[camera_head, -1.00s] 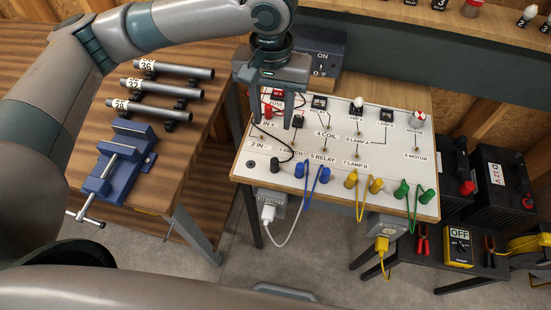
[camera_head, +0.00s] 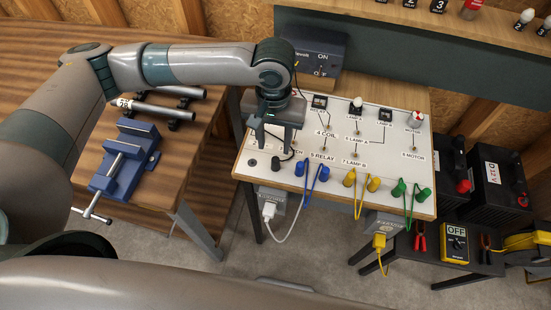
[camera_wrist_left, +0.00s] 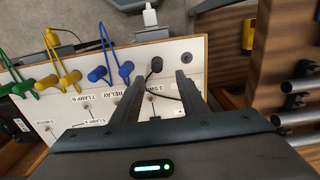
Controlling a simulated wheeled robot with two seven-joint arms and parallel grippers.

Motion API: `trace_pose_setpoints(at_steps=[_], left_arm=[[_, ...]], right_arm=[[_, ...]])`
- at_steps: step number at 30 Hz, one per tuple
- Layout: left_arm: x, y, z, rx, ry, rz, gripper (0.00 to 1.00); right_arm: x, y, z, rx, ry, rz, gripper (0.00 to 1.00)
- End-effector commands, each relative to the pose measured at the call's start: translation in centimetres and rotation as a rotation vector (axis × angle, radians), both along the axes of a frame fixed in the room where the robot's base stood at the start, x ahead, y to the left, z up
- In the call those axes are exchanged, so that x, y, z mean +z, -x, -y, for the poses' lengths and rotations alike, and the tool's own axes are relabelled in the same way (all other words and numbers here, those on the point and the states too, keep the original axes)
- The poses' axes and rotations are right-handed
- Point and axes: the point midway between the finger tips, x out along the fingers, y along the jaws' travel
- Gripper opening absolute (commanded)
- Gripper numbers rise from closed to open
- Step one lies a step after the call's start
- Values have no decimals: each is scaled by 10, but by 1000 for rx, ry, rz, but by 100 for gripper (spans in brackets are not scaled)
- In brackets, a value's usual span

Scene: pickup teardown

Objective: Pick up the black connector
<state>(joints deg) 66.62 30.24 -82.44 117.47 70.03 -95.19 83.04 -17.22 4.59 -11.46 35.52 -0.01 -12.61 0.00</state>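The black connector (camera_head: 276,164) is at the front left of the white circuit board (camera_head: 325,172), near the "2 IN -" corner, with a thin black lead running from it. My left gripper (camera_head: 273,145) is open and hangs just behind the connector, over the board. In the left wrist view the connector (camera_wrist_left: 156,64) lies just beyond the gap between the open fingertips (camera_wrist_left: 159,77), with nothing between them. The arm and gripper hide the back left of the board. My right gripper is not in view.
Blue (camera_head: 318,178), yellow (camera_head: 361,182) and green (camera_head: 411,194) jumper leads stand along the board's front edge, right of the connector. A blue vise (camera_head: 125,160) and metal pipes (camera_head: 160,108) are on the left bench. A grey switch box (camera_head: 313,52) stands behind the board.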

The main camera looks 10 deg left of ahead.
Motion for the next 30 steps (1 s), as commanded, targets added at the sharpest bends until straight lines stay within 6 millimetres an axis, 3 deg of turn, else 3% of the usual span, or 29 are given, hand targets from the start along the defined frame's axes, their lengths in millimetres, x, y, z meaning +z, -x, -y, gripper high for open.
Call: trace_pose_setpoints(at_steps=[6, 22, 30], left_arm=[[-22, 0, 0, 0, 1, -1, 40], [-31, 2, 2, -1, 1, -3, 40], [-63, 6, 4, 2, -1, -3, 40]], right_arm=[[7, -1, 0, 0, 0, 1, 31], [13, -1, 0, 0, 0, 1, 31], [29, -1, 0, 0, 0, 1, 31]])
